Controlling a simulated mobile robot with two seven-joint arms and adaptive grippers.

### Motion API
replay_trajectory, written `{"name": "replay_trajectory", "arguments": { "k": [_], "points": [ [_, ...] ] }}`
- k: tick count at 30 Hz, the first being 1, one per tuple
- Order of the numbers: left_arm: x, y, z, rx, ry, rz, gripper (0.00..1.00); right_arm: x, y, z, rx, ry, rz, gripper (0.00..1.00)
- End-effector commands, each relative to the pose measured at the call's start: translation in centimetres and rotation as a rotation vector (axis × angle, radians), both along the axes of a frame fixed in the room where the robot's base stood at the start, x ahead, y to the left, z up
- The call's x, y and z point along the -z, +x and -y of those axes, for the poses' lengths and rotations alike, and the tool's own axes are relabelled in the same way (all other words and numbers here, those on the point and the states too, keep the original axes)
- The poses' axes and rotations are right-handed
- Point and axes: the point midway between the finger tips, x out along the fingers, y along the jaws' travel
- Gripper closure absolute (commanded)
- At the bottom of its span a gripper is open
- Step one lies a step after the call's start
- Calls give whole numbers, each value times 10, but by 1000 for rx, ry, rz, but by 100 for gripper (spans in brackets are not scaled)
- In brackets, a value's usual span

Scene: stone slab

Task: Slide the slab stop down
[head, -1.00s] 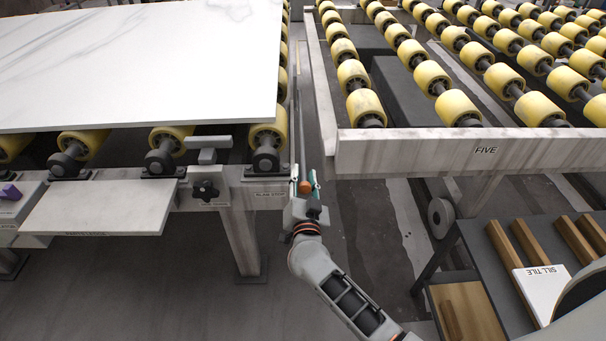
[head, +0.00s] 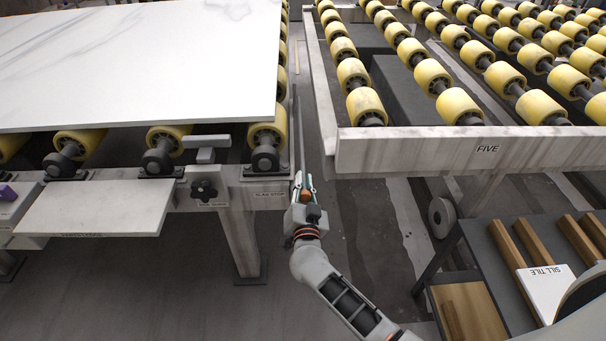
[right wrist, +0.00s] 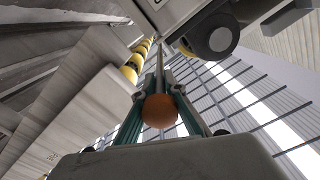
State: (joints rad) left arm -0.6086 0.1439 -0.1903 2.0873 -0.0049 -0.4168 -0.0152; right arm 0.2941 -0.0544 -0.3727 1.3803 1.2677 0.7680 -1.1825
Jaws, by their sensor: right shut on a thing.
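The slab stop is an upright grey rod (head: 301,130) with an orange-brown ball knob (head: 305,196) at its lower end, beside the corner of the roller table by a "SLAB STOP" label. My right gripper (head: 304,188) is shut on the ball knob from below. In the right wrist view the knob (right wrist: 160,110) sits between the two green-edged fingers, with the rod rising above it. The white slab (head: 140,65) lies on yellow rollers to the left of the rod. My left gripper is not in view.
A black hand knob (head: 204,190) and a pale shelf (head: 95,208) are on the table's front. The roller rack marked FIVE (head: 450,150) stands right of the rod, across a narrow gap. A bench with wooden strips and a sill tile (head: 545,290) is at lower right.

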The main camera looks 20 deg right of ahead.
Motion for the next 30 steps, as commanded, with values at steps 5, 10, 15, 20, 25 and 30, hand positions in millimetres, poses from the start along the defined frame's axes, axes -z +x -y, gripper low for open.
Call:
{"name": "replay_trajectory", "arguments": {
  "k": [5, 10, 15, 20, 25, 30],
  "points": [
    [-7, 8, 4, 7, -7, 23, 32, 27, -2, 0, -1, -1, -9, 100],
    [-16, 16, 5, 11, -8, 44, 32, 27, -2, 0, -1, -1, -8, 100],
    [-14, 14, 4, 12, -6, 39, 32, 28, -2, 0, -1, -1, -10, 74],
    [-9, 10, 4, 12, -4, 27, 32, 26, -1, 0, -1, 0, -7, 72],
    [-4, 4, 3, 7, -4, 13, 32, 25, -1, 0, -1, 0, -4, 72],
    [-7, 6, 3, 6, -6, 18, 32, 25, -12, -4, -1, 1, -5, 72]
  ]
}}
